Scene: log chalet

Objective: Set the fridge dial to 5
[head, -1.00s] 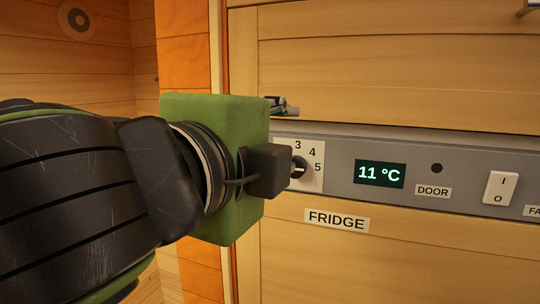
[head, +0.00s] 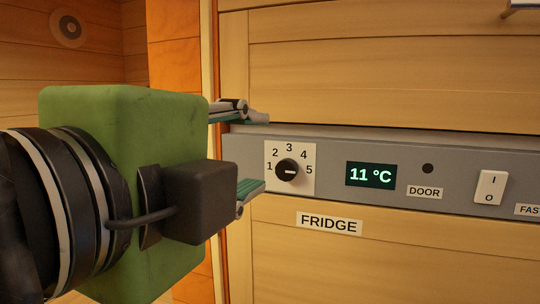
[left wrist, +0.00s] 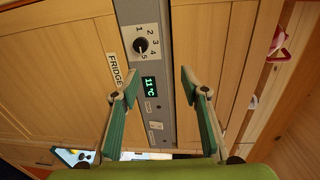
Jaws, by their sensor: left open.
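The fridge dial (head: 287,170) is a round black knob on a white plate marked 1 to 5, set in the grey control strip. Its white mark points right, about at the 5. The dial also shows in the left wrist view (left wrist: 140,45), with its mark toward the 5. My left gripper (head: 260,152) is open and empty, just left of the dial and apart from it. In the left wrist view its two green-padded fingers (left wrist: 158,82) stand wide apart, with the dial beyond them. My right gripper is not in view.
The grey strip (head: 330,188) also holds a display (head: 371,175) reading 11 °C, a small dark DOOR lamp (head: 428,168) and a white rocker switch (head: 490,187). A FRIDGE label (head: 329,223) sits below. Wooden panels lie above and below the strip.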

